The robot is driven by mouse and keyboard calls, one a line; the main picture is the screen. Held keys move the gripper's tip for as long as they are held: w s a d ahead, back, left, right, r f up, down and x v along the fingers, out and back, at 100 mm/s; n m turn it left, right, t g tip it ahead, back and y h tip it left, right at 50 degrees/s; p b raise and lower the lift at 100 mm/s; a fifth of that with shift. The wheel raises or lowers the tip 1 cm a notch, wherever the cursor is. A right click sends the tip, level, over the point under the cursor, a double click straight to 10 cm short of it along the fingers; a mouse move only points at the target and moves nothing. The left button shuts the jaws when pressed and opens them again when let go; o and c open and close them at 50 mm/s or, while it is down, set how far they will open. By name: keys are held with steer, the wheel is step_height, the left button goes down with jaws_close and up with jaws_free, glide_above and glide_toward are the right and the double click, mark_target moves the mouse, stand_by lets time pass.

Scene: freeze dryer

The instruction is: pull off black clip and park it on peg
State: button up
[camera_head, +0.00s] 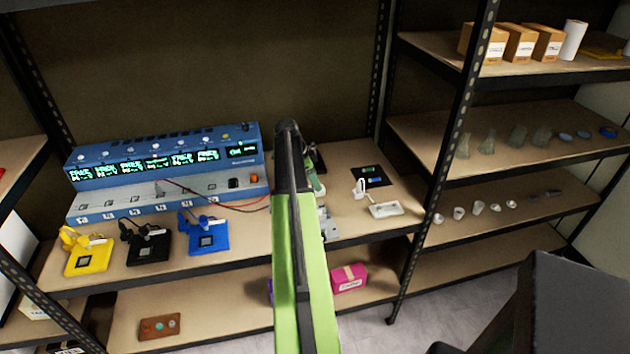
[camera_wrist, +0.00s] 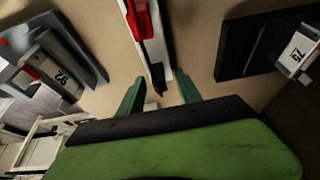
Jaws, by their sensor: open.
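My gripper shows in the wrist view (camera_wrist: 158,90), with its two dark green fingers apart and nothing visible held between them. Just beyond the fingertips lies a white strip (camera_wrist: 170,50) with a red part (camera_wrist: 138,18) on it. A small black piece (camera_wrist: 157,76) at the strip's near end may be the black clip; I cannot tell for sure. It appears close to the gap between the fingers, with no clear contact. I cannot make out the peg.
A blue instrument (camera_head: 165,170) with lit displays stands at the back left. Yellow (camera_head: 87,262), black (camera_head: 148,252) and blue (camera_head: 208,240) stands are before it. A white tray (camera_head: 386,210) lies right of my arm.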

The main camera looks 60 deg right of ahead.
steer(key=p+v, duration=1.6)
steer(key=v, duration=0.1)
steer(key=shift+r, duration=0.15)
steer(key=shift+w+a, duration=0.1)
steer(key=shift+w, duration=0.05)
